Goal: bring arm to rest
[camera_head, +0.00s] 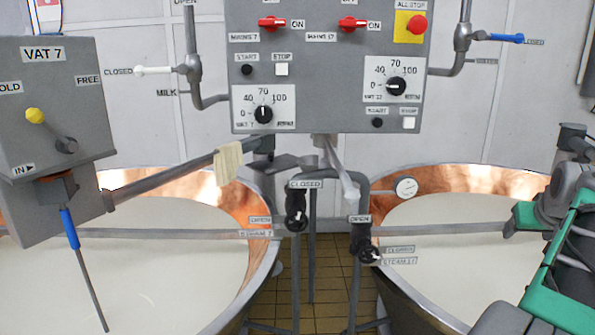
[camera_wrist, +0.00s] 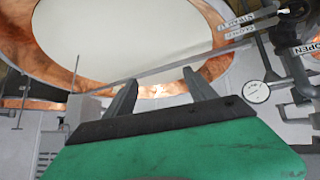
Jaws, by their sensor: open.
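My gripper (camera_wrist: 160,90) shows in the wrist view, with two grey fingers standing apart and nothing between them. Its green body fills the bottom of that view. Beyond the fingertips lie the copper wall (camera_wrist: 205,72) of a vat and its white liquid (camera_wrist: 130,40). In the head view, my green and grey arm is at the right edge, over the right side of the right vat (camera_head: 470,178). I cannot tell from the head view whether the fingers touch anything.
A grey control panel (camera_head: 325,60) with red switches and dials hangs in the middle. The VAT 7 box (camera_head: 50,90) stands at left over the left vat (camera_head: 250,205). Steam valves (camera_head: 297,215) and a round gauge (camera_head: 405,187) sit between the vats. A cloth (camera_head: 229,163) hangs on a bar.

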